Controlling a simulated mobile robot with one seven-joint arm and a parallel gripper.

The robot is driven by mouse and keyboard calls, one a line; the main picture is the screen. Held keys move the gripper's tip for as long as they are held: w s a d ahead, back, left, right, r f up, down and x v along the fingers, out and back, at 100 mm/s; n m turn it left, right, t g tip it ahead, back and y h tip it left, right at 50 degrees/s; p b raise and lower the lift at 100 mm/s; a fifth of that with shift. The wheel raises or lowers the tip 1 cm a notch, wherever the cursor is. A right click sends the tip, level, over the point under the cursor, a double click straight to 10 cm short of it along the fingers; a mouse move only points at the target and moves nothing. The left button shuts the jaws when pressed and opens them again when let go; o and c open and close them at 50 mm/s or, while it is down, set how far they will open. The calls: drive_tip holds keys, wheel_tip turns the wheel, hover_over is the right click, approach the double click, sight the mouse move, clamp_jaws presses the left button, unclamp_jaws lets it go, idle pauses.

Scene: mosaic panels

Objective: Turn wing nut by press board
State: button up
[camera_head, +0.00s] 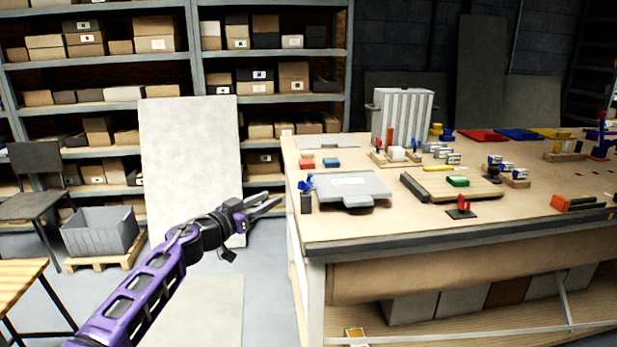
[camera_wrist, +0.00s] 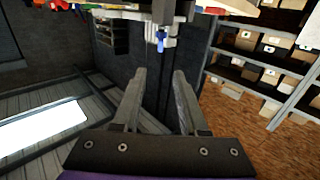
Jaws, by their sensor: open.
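A blue wing nut (camera_head: 305,184) sits on top of a dark upright post near the left front of the workbench. It stands just left of a flat grey board with a front tab (camera_head: 350,190); I cannot tell if this is the press board. A red wing-shaped piece (camera_head: 463,203) stands on a black plate in front of a wooden board (camera_head: 425,190) with a green block. My gripper (camera_head: 274,200) is open and empty, left of the bench and apart from the blue wing nut. In the wrist view my gripper (camera_wrist: 160,72) shows spread fingers, with a small blue piece (camera_wrist: 160,42) beyond them.
The workbench (camera_head: 400,232) has its left edge just right of my gripper. A ribbed white box (camera_head: 403,115) and several small fixtures stand farther back on it. Shelves with boxes (camera_head: 262,87) line the back. A pale panel (camera_head: 190,150) leans behind my arm.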

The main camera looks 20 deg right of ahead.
sight(306, 178)
drive_tip(key=p+x, duration=0.1)
drive_tip(key=x, duration=1.5)
drive_tip(key=shift+w, duration=0.1)
clamp_jaws()
